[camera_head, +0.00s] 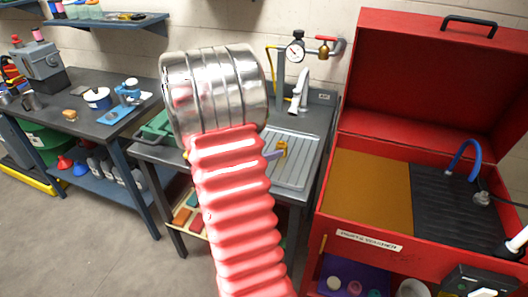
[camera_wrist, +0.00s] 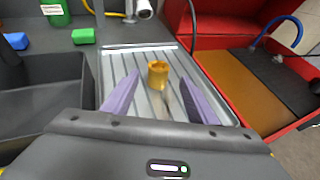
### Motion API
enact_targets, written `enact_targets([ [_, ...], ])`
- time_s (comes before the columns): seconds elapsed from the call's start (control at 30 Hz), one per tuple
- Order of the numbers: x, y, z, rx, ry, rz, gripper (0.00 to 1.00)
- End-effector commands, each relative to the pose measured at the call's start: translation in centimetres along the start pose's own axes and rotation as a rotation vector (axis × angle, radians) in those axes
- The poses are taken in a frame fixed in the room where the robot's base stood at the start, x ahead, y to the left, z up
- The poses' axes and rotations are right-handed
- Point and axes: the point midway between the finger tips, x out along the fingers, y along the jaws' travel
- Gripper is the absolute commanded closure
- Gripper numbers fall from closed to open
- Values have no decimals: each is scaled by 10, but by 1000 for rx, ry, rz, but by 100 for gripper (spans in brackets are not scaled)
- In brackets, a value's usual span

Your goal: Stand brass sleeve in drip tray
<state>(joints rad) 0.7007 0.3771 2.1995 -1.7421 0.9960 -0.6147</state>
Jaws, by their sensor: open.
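The brass sleeve (camera_wrist: 158,74) is a short yellow ring that stands upright in the ribbed grey drip tray (camera_wrist: 115,62), towards its right side. In the head view the sleeve (camera_head: 283,148) shows in part beside my red bellows arm, and the tray (camera_head: 296,172) is partly hidden by that arm. My gripper (camera_wrist: 152,98) is open, its two purple fingers apart on either side of and nearer than the sleeve. A purple finger (camera_head: 273,155) also shows in the head view. I cannot tell whether either finger touches the sleeve.
A tap (camera_head: 300,92) stands behind the tray. An open red chest (camera_head: 345,200) stands close on the right.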

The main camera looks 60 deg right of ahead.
Motion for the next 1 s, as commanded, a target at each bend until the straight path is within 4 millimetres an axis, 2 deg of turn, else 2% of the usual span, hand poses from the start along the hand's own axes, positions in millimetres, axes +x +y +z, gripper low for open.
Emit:
enact_targets([
  [0.3,-2,0,1,7,1,0,48],
  [0.47,-20,-1,6,80,21,-3,48],
  [0.57,-44,-3,10,174,52,-10,48],
  [0.73,-94,-10,12,380,137,-26,48],
  [1.0,-176,-25,0,695,320,-56,48],
])
